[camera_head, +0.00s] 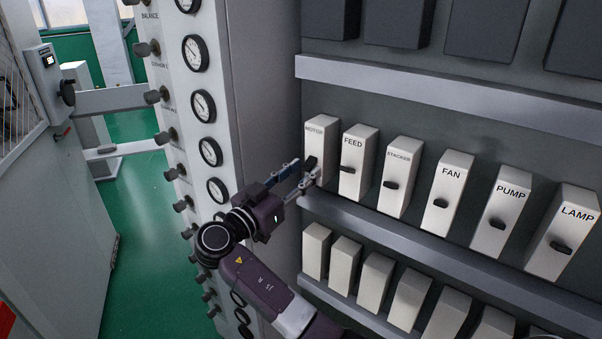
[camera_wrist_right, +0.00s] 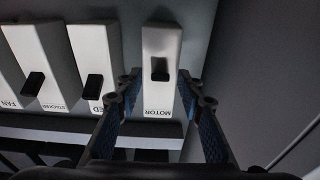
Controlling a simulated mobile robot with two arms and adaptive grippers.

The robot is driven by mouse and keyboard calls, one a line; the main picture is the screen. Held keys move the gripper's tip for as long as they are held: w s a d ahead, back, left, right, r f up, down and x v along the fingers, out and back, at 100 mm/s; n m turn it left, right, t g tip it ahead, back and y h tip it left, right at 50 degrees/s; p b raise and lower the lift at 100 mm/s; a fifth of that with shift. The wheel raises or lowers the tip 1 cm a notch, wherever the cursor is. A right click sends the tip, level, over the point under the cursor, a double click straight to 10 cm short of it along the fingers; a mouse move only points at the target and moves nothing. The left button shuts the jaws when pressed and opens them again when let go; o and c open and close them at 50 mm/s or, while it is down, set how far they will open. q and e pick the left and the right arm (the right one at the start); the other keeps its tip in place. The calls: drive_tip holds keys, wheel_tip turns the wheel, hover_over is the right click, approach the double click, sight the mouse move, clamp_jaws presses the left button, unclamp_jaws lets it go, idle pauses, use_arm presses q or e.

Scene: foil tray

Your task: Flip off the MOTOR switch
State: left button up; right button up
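The MOTOR switch (camera_head: 320,137) is a white block at the left end of the upper switch row. Its small black lever (camera_head: 311,162) shows beside my right gripper (camera_head: 305,170). The wrist view is upside down; there the MOTOR block (camera_wrist_right: 160,92) stands centred between the fingers of my right gripper (camera_wrist_right: 158,82). The fingers are apart, one on each side of the block, with the black lever (camera_wrist_right: 160,70) between their tips. Whether the fingers touch the block or lever I cannot tell. My left gripper is not in view.
The FEED switch (camera_head: 356,155) stands close beside MOTOR, followed by STACKER (camera_head: 400,165), FAN (camera_head: 449,185) and others. A grey rail (camera_head: 400,235) runs below, above a lower row of white blocks. A side wall with gauges (camera_head: 204,106) and knobs lies to the left.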

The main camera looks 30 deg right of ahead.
drive_tip(key=v, duration=1.2)
